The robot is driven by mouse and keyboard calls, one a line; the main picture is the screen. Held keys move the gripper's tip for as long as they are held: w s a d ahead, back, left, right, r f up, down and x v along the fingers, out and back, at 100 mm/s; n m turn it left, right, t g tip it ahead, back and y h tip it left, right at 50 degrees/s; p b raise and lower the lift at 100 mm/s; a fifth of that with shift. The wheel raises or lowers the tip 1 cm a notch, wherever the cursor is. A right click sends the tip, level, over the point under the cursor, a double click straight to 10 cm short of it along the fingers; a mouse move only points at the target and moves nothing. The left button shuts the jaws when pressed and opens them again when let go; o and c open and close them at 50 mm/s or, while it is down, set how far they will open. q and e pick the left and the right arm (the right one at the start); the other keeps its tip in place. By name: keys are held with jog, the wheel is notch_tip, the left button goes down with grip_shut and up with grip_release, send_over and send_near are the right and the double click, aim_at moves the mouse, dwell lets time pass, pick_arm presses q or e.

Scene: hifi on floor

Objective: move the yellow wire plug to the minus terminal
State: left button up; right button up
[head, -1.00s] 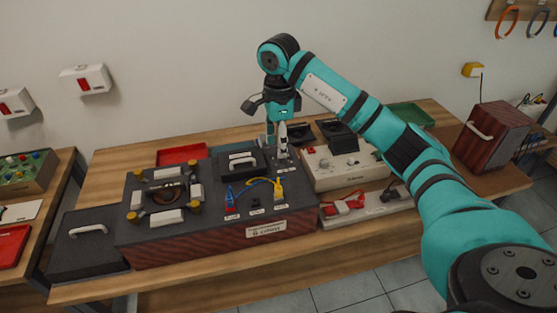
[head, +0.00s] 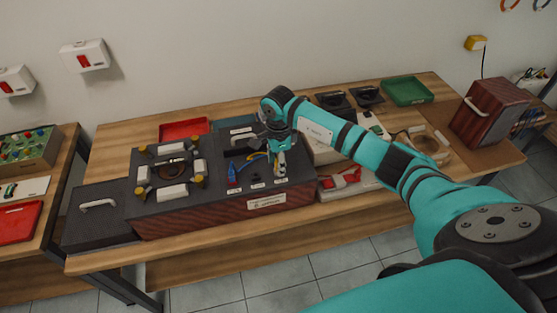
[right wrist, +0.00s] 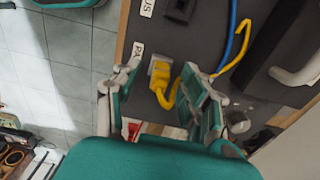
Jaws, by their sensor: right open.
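The yellow wire plug (head: 280,170) stands at the right end of the terminal row on the dark console; in the right wrist view the yellow plug (right wrist: 163,78) lies between my fingers. My right gripper (right wrist: 160,82) is open around it, pointing down, with visible gaps at the sides; in the head view the right gripper (head: 279,156) partly hides it. The empty black middle terminal (head: 256,179) is left of the plug. In the wrist view the black terminal (right wrist: 181,10) has a label ending in "US". A blue plug (head: 232,176) is at the left terminal. My left gripper is out of view.
The console (head: 180,225) stands on a wooden table (head: 110,150). A handled block (right wrist: 298,60) is close to the gripper in the wrist view. Yellow and blue wires cross behind the plugs. A light device (head: 340,183) with a red part adjoins the console.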

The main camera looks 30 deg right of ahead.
jog(key=shift+f, duration=0.15)
jog(key=shift+c, duration=0.2)
grip_shut()
jog(key=c, duration=0.7)
grip_release()
grip_shut()
jog(key=shift+r+p, duration=0.3)
jog(key=shift+r, duration=0.4)
jog(key=shift+r+p, duration=0.75)
jog(key=shift+r, duration=0.85)
